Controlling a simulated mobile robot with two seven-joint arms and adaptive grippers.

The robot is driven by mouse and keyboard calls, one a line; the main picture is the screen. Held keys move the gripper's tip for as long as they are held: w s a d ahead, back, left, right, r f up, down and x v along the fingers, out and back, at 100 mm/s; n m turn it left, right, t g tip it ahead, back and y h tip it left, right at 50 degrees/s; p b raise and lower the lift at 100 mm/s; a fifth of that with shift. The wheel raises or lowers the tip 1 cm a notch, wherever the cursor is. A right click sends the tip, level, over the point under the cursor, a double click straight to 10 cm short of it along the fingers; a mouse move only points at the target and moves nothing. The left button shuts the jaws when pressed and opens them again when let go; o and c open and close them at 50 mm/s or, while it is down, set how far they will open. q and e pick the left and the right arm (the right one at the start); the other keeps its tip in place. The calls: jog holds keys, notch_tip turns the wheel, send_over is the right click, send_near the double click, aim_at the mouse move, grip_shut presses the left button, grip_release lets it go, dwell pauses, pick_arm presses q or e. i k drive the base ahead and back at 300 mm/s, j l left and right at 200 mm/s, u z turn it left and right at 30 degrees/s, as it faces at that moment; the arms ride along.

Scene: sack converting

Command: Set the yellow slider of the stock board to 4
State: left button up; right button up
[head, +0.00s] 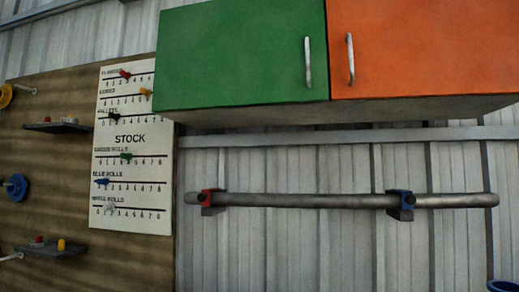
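The white stock board (130,138) hangs on the brown panel at the left of the head view. It has several numbered slider rows with the word STOCK in the middle. The yellow slider (145,92) is on the second row from the top, labelled CORES, well toward the high right end of its scale. The exact number under it is too small to read. The green cabinet's left edge is close to the right of it in the picture. Neither of my grippers is in view.
A red slider (125,73) is just above the yellow one and a dark slider (114,117) just below. A green cabinet (240,55) and an orange cabinet (425,50) overhang at the right. A grey rail (300,201) runs below. Small shelves (58,127) stick out left of the board.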

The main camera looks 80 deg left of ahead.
aim_at(143, 90)
jog(key=i+j+u, duration=0.45)
jog(key=i+u, duration=0.15)
jog(key=i, duration=0.2)
jog(key=u, duration=1.8)
